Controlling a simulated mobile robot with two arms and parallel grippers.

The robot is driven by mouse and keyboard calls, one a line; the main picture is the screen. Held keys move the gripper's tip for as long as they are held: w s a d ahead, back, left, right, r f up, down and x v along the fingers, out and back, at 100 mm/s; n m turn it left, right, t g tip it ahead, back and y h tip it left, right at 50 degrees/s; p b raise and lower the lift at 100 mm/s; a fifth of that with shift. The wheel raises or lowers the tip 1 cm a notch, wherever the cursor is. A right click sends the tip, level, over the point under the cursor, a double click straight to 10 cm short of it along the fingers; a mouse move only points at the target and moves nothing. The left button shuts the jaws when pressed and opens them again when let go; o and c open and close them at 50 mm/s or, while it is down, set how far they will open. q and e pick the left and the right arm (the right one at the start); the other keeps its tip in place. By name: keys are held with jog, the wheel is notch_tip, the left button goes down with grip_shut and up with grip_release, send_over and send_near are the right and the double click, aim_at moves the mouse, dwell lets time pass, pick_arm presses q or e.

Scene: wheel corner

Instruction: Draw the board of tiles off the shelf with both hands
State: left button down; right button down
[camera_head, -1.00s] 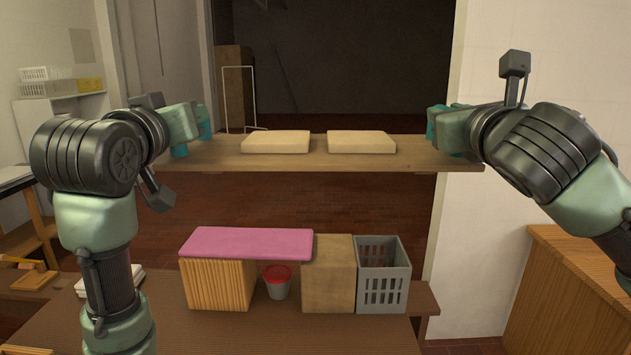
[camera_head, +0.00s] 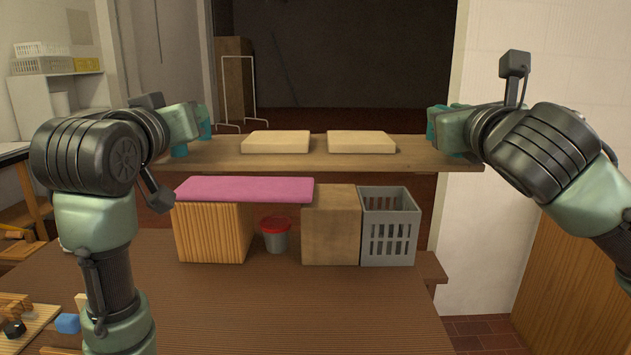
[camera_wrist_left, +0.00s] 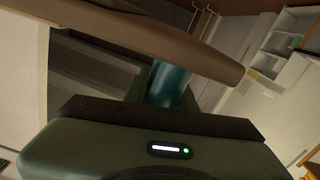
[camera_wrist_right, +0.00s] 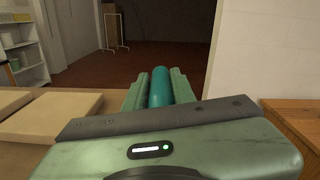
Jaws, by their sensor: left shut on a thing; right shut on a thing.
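The board (camera_head: 318,146) is a brown wooden plank spanning between my grippers in the head view. Two cream tiles, a left one (camera_head: 276,141) and a right one (camera_head: 361,142), lie flat and apart on it. My left gripper (camera_head: 192,136) is shut on the board's left end, and my right gripper (camera_head: 437,130) on its right end. The board looks about level, and I see no shelf under it. In the left wrist view the board (camera_wrist_left: 130,35) crosses at the top; in the right wrist view it (camera_wrist_right: 60,155) shows at the left. The fingertips' contact is partly hidden.
Below the board stand a striped wooden block (camera_head: 212,235) under a pink pad (camera_head: 245,190), a red-rimmed pot (camera_head: 275,240), a brown box (camera_head: 331,228) and a grey crate (camera_head: 390,228) on a brown table (camera_head: 270,310). A white wall (camera_head: 510,170) rises at right.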

notch_tip(320, 180, down, 36)
jog(key=b, duration=3.4)
jog(key=shift+d+r, duration=0.2)
jog(key=shift+d, duration=0.05)
jog(key=shift+s+r, duration=0.1)
jog(key=shift+s, duration=0.1)
jog(key=shift+f+b, duration=0.3)
jog(key=shift+b, duration=0.2)
jog(key=shift+f+b, duration=1.05)
